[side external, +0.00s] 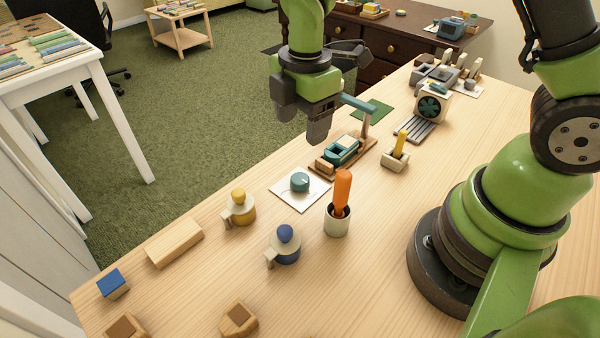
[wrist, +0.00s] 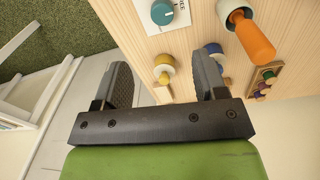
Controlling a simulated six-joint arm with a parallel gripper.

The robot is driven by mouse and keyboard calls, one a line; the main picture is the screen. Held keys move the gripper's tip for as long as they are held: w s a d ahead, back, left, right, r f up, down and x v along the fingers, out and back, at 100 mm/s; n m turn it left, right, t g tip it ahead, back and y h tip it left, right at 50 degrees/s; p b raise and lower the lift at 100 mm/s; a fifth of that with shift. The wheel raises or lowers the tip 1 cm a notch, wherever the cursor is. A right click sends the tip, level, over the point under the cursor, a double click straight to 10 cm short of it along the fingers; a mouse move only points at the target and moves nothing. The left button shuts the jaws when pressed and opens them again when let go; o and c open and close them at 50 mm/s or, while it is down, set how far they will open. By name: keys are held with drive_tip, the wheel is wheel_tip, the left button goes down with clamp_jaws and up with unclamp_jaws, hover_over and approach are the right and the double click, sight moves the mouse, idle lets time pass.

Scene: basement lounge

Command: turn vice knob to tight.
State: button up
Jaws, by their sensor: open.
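A round teal knob (side external: 299,181) sits on a white square plate (side external: 287,195) on the wooden table. The knob also shows at the top of the wrist view (wrist: 162,13), with a pale pointer mark and partly cut-off print on its plate. A small teal vice (side external: 342,150) on a wooden base stands just behind the knob. My gripper (side external: 309,125) hangs above the table, over the vice area and higher than the knob, touching neither. In the wrist view its two dark fingers (wrist: 162,65) are spread apart with nothing between them.
An orange-handled tool (side external: 342,190) stands in a pale cup right of the knob. Yellow-topped (side external: 239,207) and blue-topped (side external: 284,244) pieces stand nearer the camera. A yellow item in a holder (side external: 396,152) and a teal fan device (side external: 432,106) are farther right.

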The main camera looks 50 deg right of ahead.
sight(300, 178)
drive_tip(key=shift+n, duration=0.7)
wheel_tip(300, 178, down, 12)
drive_tip(key=shift+w+a+f, duration=0.1)
drive_tip(key=c, duration=0.9)
